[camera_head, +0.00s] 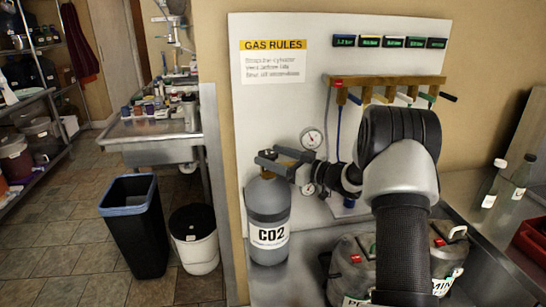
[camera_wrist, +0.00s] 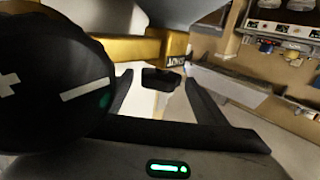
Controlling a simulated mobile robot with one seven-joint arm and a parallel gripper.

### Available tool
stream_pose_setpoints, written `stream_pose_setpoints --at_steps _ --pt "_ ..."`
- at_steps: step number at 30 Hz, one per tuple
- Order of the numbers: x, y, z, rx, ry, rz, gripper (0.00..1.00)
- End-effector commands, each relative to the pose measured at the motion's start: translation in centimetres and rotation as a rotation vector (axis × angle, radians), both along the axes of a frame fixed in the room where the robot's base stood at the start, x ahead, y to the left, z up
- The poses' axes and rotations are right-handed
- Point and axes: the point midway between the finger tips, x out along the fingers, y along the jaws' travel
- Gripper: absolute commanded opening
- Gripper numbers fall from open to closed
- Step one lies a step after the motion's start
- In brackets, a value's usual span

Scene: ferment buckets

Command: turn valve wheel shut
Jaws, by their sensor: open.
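The grey CO2 cylinder (camera_head: 268,212) stands upright against the white board in the head view. My gripper (camera_head: 275,160) reaches in from the right at the height of its valve. In the wrist view my gripper (camera_wrist: 162,90) is open, its two dark fingers spread apart. A small dark part (camera_wrist: 160,80), possibly the valve wheel seen edge-on, shows between the fingers; I cannot tell whether they touch it. Brass fittings (camera_wrist: 140,48) lie just beyond. A large black round knob (camera_wrist: 55,85) with white plus and minus marks fills the left side. The fingers partly hide the valve in the head view.
A gauge (camera_head: 312,138) sits just above my gripper, and another (camera_head: 308,188) below it. A brass manifold (camera_head: 385,80) with hoses is mounted above. Lidded buckets (camera_head: 350,262) stand right of the cylinder. A bin (camera_head: 135,230) stands on the floor at left.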

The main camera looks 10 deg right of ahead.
Motion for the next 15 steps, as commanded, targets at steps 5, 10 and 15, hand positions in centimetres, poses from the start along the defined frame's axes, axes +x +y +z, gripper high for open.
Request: stream_pose_setpoints --at_steps 5,10,15 --pt "0.13 0.11 0.01 0.000 0.000 0.000 0.67" --pt "0.11 0.11 0.01 0.000 0.000 0.000 0.55" --pt "0.09 0.09 0.02 0.000 0.000 0.000 0.26"
